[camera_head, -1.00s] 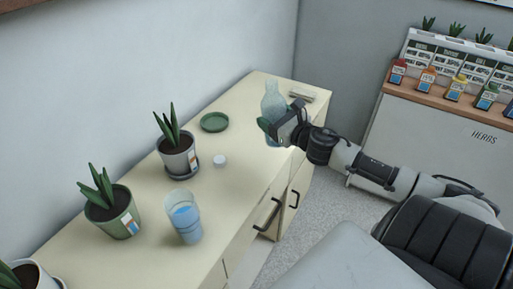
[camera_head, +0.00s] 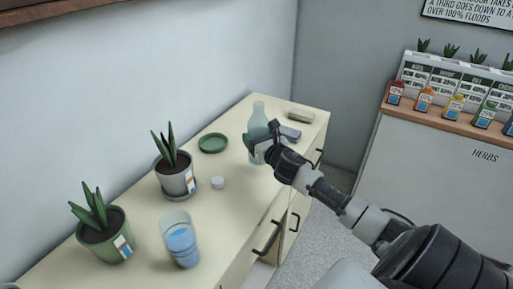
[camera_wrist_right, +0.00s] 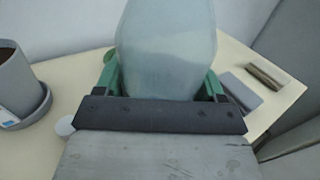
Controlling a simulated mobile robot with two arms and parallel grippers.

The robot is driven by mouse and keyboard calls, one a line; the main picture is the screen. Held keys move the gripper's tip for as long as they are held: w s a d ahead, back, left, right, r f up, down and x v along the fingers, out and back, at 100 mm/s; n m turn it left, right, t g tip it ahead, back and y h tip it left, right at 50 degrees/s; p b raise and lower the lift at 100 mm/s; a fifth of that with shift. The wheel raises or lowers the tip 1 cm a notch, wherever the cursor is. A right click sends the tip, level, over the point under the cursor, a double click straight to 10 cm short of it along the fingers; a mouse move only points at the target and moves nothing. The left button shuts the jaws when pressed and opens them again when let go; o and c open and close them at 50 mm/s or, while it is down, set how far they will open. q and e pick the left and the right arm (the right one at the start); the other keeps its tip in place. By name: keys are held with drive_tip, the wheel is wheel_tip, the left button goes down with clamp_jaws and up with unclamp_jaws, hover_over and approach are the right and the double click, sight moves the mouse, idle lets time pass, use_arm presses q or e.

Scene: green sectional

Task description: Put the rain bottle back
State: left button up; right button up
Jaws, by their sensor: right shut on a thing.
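The rain bottle, a clear pale-blue bottle (camera_head: 258,115), stands upright over the far part of the cream cabinet top (camera_head: 225,178). My right gripper (camera_head: 256,143) is shut on its lower part. In the right wrist view the bottle (camera_wrist_right: 165,45) fills the space between the green fingertips (camera_wrist_right: 160,80). Its base is hidden, so I cannot tell whether it touches the cabinet. My left gripper is not in view.
A green saucer (camera_head: 212,143) and a white cap (camera_head: 217,182) lie left of the bottle. Potted plants (camera_head: 175,178) (camera_head: 105,236) and a glass of blue liquid (camera_head: 180,240) stand nearer. Small blocks (camera_head: 300,113) lie right of it. A herbs stand (camera_head: 480,125) holds several coloured bottles.

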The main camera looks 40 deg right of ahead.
drive_tip(key=shift+w+a+f, duration=0.15)
drive_tip(key=shift+w, duration=0.1)
drive_tip(key=shift+f+b, duration=0.3)
drive_tip(key=shift+f, duration=1.7)
drive_tip(key=shift+f, duration=0.1)
drive_tip(key=o, duration=1)
drive_tip(key=shift+s, duration=0.15)
drive_tip(key=s, duration=0.4)
drive_tip(key=s+a, duration=0.1)
drive_tip(key=s, duration=0.2)
drive_tip(key=s+a+b, duration=0.1)
drive_tip(key=s, duration=0.3)
drive_tip(key=shift+s, duration=0.35)
